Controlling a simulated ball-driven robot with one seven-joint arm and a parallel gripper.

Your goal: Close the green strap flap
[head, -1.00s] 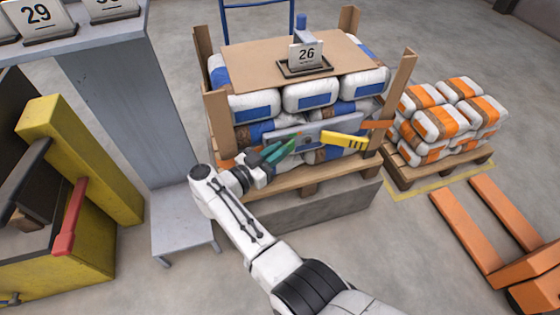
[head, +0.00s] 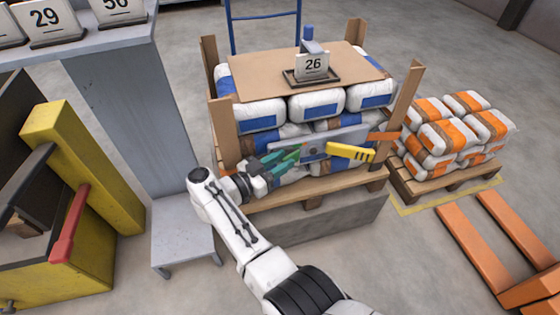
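A grey metal plate (head: 328,141) spans the front of the stacked pallet. A green flap (head: 291,156) is on its left part, and a yellow flap (head: 350,152) with dark marks sticks out on its right. An orange strip (head: 383,136) lies beyond the plate's right end. My gripper (head: 278,161) has dark teal fingers and is at the green flap, overlapping it in the picture. The fingers and flap are similar in colour and small here, so I cannot tell whether they touch or how far apart the fingers are.
White bags (head: 316,103) are stacked between wooden posts, under a cardboard sheet (head: 262,75) bearing a "26" sign (head: 313,66). A grey stand (head: 130,100) and yellow machine (head: 85,160) are left. Orange-banded bags (head: 450,130) and an orange pallet jack (head: 490,250) are right.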

